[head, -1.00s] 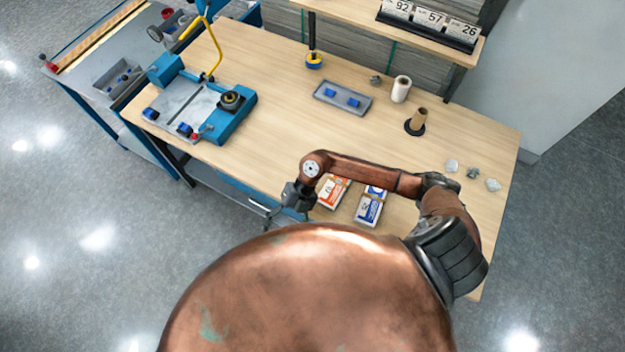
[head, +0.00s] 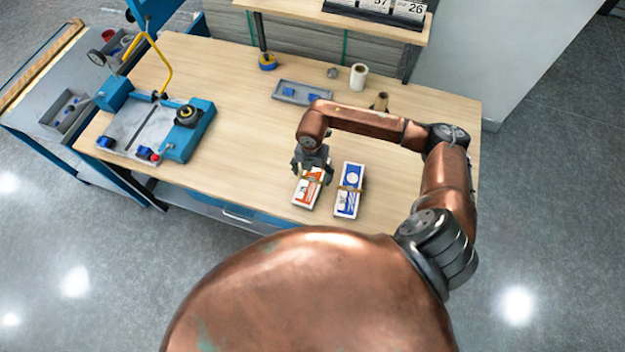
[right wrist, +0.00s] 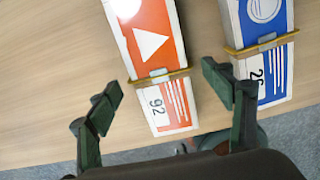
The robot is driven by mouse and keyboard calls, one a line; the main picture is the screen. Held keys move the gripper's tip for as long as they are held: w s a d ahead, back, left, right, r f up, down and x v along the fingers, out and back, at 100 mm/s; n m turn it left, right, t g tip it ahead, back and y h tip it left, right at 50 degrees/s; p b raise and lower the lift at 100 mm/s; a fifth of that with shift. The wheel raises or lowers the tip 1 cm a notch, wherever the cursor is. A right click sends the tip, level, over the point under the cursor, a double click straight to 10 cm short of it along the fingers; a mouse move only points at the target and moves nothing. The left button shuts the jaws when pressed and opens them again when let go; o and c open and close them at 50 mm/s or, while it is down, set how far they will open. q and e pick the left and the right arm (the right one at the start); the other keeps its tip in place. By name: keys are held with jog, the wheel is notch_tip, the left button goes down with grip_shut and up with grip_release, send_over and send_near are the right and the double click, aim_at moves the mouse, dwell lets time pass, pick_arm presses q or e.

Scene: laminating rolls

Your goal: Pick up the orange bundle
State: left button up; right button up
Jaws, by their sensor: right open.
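The orange bundle (head: 307,190) is an orange and white stack with a band around it, lying near the table's front edge. In the right wrist view the orange bundle (right wrist: 152,62) shows a white triangle and the number 92. My right gripper (head: 312,172) is over its far part in the head view and hides some of it. In the right wrist view my right gripper (right wrist: 162,92) is open, its fingers on either side of the bundle's near end, with nothing held. Whether the fingers reach down to the bundle's height is unclear. My left gripper is not in view.
A banded blue and white bundle (head: 348,192) lies just right of the orange one; the right finger is close to it in the wrist view (right wrist: 262,50). A blue cutting machine (head: 160,125), a grey tray (head: 301,95) and a white roll (head: 358,77) stand farther back.

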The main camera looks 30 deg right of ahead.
aim_at(312, 181)
notch_tip(312, 181, down, 3)
jog(key=shift+r, duration=0.1)
jog(key=shift+w, duration=0.1)
jog(key=c, duration=1.4)
jog(key=shift+c, duration=0.6)
jog(key=shift+r, duration=0.15)
